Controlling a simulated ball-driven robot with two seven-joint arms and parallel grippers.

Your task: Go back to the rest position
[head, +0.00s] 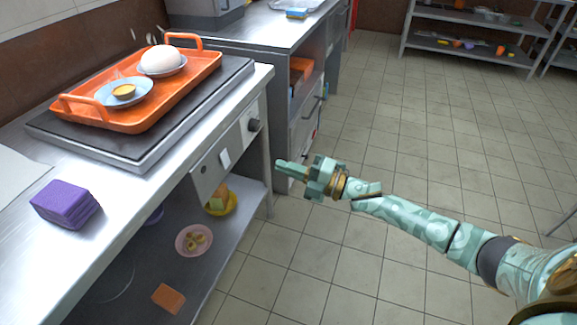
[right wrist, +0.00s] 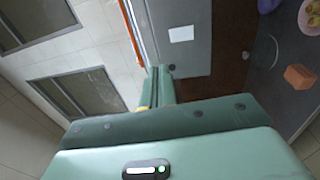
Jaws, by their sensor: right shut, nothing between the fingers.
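My right gripper (head: 284,168) reaches in from the right in the head view. It is shut and empty, held out over the floor just off the counter's front side. In the right wrist view its closed fingers (right wrist: 158,88) point toward the counter's grey front panel. My left gripper is in neither view.
A steel counter (head: 140,200) runs along the left. On it stand an orange tray (head: 150,117) with two dishes and a purple block (head: 65,203). Its lower shelf holds a pink plate (head: 180,241) and an orange block (head: 168,298). The tiled floor (head: 390,130) is clear.

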